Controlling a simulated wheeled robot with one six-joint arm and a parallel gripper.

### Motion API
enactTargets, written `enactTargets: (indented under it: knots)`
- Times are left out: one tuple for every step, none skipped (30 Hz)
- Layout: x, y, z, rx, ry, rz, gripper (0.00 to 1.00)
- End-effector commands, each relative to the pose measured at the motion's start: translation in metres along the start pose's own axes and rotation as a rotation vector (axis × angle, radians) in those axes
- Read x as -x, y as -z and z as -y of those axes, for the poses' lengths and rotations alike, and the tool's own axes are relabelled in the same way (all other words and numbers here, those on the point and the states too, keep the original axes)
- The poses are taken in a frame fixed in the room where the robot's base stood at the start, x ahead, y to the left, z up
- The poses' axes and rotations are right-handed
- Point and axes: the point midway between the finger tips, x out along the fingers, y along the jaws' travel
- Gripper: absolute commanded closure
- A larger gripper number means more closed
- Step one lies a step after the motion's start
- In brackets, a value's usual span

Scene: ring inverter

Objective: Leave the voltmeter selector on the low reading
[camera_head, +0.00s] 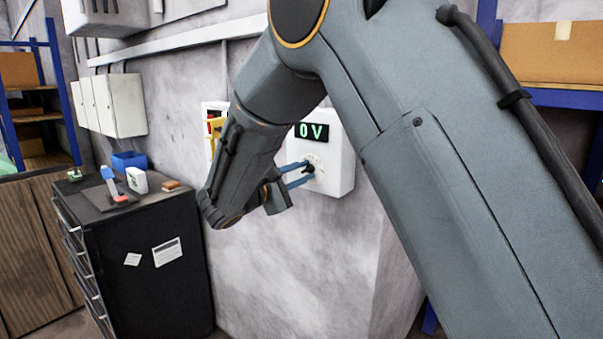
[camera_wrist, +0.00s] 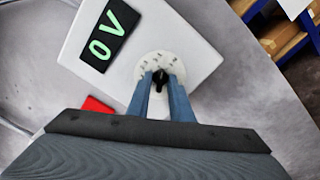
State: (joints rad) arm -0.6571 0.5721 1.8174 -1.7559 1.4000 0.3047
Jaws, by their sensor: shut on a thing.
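The voltmeter (camera_head: 344,150) is a white box on the grey wall, with a dark display (camera_head: 311,132) that reads 0 V in green. Its selector knob (camera_wrist: 160,76) is black and sits on a pale round dial (camera_wrist: 172,62) with small marks, too small to read for certain. My gripper (camera_head: 308,172) is at the dial, and its two blue fingers are shut on the knob. The wrist view shows my gripper (camera_wrist: 160,84) with a finger on each side of the knob. In the head view my arm hides the voltmeter's left part.
A red and yellow device (camera_head: 215,125) is on the wall left of the voltmeter, partly behind my arm. A black drawer cabinet (camera_head: 150,260) with small items on top stands at left. Blue shelving with a cardboard box (camera_head: 550,55) is at right.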

Motion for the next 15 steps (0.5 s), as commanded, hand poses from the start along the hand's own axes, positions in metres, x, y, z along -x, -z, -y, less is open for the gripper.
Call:
enactTargets:
  knots:
    - [0.0007,0.0004,-0.0005,0.045,-0.001,-0.002,1.0]
    - [0.0007,0.0003,-0.0006,0.073,-0.001,-0.002,1.0]
    - [0.0007,0.0003,-0.0007,0.112,-0.001,-0.002,1.0]
    - [0.0007,0.0002,-0.0008,0.14,-0.001,-0.002,1.0]
    - [0.0007,0.0001,-0.0009,0.168,-0.001,-0.002,1.0]
    - [0.0008,0.0001,-0.001,0.207,-0.001,-0.002,1.0]
    - [0.0008,0.0,-0.0011,0.235,-0.001,-0.002,1.0]
    - [0.0008,0.0,-0.0011,0.263,-0.001,-0.002,1.0]
    - [0.0008,0.0,-0.0011,0.302,-0.001,-0.002,1.0]
    - [0.0008,0.0,-0.0011,0.33,-0.001,-0.002,1.0]
    - [0.0008,0.0,-0.0011,0.358,-0.001,-0.002,1.0]
    - [0.0008,0.0,-0.0011,0.397,-0.001,-0.002,1.0]
    - [0.0008,0.0,-0.0011,0.425,-0.001,-0.002,1.0]
    - [0.0009,0.0,-0.0012,0.454,-0.001,-0.002,1.0]
    - [0.0009,0.0,-0.0013,0.492,-0.001,-0.002,1.0]
